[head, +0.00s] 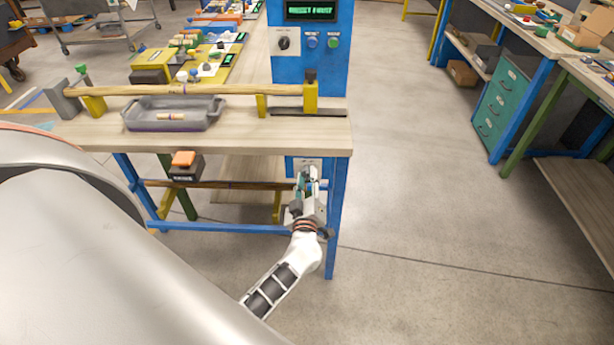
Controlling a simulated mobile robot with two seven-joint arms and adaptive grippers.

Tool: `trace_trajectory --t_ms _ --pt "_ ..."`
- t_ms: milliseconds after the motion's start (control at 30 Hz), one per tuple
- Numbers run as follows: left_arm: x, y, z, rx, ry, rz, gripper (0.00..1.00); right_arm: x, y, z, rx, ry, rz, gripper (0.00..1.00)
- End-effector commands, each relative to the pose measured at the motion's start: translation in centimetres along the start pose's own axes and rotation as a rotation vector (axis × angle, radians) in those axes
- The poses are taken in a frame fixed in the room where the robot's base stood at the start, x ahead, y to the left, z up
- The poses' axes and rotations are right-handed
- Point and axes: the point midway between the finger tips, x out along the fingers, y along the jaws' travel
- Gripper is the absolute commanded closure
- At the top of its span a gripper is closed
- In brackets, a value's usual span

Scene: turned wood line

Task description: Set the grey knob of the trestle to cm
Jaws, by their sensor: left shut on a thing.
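The trestle is a wood-topped bench (240,137) with blue legs, in the middle left of the head view. My left gripper (308,178) is below the bench's front right edge, against a small pale plate (310,162) by the blue right leg. Its fingers are shut at this plate, on what appears to be the grey knob. The fingers hide nearly all of the knob, so its pointer and the scale marks cannot be read. My right gripper is not in view.
A grey tray (172,122) with a small turned piece and a long wooden rod (210,90) on supports are on the bench. A blue control cabinet (345,70) stands behind. Open floor lies to the right.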

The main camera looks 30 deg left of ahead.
Motion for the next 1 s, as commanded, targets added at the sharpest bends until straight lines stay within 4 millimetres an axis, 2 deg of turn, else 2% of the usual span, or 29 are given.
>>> trace_trajectory --t_ms 500,1000 --pt "-0.05 -0.07 0.08 -0.349 -0.001 -0.001 0.97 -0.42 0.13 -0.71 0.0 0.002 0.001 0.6" --pt "-0.06 -0.11 0.12 -0.426 -0.002 -0.001 0.97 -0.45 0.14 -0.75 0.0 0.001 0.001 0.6"
